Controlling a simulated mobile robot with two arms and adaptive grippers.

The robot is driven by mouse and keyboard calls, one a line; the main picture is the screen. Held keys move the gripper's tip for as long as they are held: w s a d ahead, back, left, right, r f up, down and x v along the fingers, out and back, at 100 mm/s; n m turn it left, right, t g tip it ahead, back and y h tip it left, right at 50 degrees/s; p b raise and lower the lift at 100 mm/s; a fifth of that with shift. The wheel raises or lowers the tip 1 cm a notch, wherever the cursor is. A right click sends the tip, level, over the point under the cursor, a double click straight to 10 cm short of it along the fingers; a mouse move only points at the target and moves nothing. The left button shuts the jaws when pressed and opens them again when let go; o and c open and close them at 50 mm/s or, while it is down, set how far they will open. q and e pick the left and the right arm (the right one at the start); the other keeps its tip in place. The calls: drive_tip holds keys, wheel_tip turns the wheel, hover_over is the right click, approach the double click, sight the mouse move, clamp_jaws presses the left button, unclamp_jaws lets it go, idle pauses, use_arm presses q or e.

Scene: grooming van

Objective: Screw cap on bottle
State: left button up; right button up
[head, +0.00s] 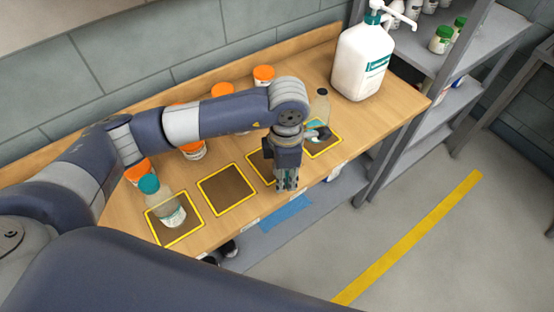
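A clear bottle with a teal cap (149,184) stands upright on the yellow-outlined square at the left end of the wooden bench. Another clear bottle (320,104) stands on the right-end square, with a dark neck and no teal cap on it; its lower part shows a teal patch and is partly hidden by my arm. My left gripper (287,184) points down over the front of the bench, left of this bottle and apart from it. Its fingers look close together, but whether they hold anything is too small to tell. No loose cap is clearly visible. My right gripper is out of view.
Several orange-capped jars (264,75) stand along the back, partly hidden by my arm. A large white pump bottle (362,62) stands at the right end. An empty outlined square (227,190) lies between the left bottle and my gripper. Grey shelving (409,140) adjoins the bench's right.

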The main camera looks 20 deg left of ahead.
use_arm(q)
drive_tip(key=s+d+b, duration=0.1)
drive_tip(key=s+d, duration=0.2)
drive_tip(key=s, duration=0.2)
drive_tip(key=shift+s+d+r, duration=0.3)
drive_tip(key=shift+d+r, duration=0.05)
